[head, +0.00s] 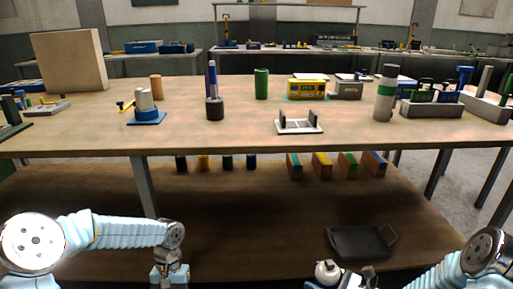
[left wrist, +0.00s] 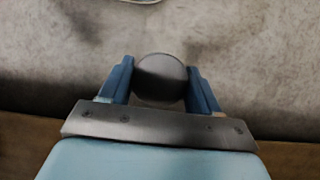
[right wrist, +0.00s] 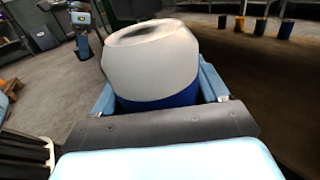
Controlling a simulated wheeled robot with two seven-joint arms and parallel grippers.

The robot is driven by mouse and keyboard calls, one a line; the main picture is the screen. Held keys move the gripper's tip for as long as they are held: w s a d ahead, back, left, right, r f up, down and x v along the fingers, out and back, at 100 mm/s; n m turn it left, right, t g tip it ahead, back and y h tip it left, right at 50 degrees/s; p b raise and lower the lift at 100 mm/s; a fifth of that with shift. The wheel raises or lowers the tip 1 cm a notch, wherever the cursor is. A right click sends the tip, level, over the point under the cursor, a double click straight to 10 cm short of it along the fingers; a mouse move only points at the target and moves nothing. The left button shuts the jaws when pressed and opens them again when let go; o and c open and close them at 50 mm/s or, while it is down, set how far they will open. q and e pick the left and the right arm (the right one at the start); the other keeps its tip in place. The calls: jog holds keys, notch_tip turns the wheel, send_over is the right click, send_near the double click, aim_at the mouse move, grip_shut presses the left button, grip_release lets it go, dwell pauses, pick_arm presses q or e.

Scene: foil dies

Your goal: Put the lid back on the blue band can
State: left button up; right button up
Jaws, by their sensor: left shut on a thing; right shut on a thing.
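The blue band can (right wrist: 152,65) is white with a blue band low on its body, and a dark round opening shows at its top. My right gripper (right wrist: 158,88) is shut around it, fingers on both sides. The can also shows at the bottom of the head view (head: 327,270), in front of the table. A round grey disc, seemingly the lid (left wrist: 160,78), sits between the fingers of my left gripper (left wrist: 160,84), which is shut on it. In the head view the left fingertips are cut off at the bottom edge, and the lid is not visible there.
A dark tray (head: 361,242) lies on the lower shelf, with several small cans and blocks behind. Room between my grippers looks free.

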jog(key=w+a+f+n+g+y, duration=0.1)
jog(key=a+n+g, duration=0.3)
jog(key=a+g, duration=0.2)
jog(key=w+a+f+n+g+y, duration=0.1)
jog(key=a+n+g, duration=0.3)
jog(key=a, duration=0.6)
jog(key=shift+g+y, duration=0.7)
jog(key=shift+g, duration=0.4)
jog(key=shift+d, duration=0.1)
pick_arm(q)
jog(key=w+d+r+n+t+h, duration=0.1)
jog(key=w+d+r+n, duration=0.1)
jog(key=d+r+n, duration=0.3)
jog(key=w+d+r+n+t+h, duration=0.1)
jog(key=d+r+n, duration=0.4)
jog(key=d, duration=0.7)
jog(key=w+d+r+n+t+h, duration=0.1)
jog(key=w+d+r+n+h, duration=0.1)
jog(key=d+r+n, duration=0.3)
jog(key=w+d+r, duration=0.1)
jog(key=d+r, duration=0.1)
jog(key=d, duration=0.2)
jog(key=shift+w+d+r, duration=0.15)
jog(key=shift+w, duration=0.05)
jog(key=shift+f, duration=2)
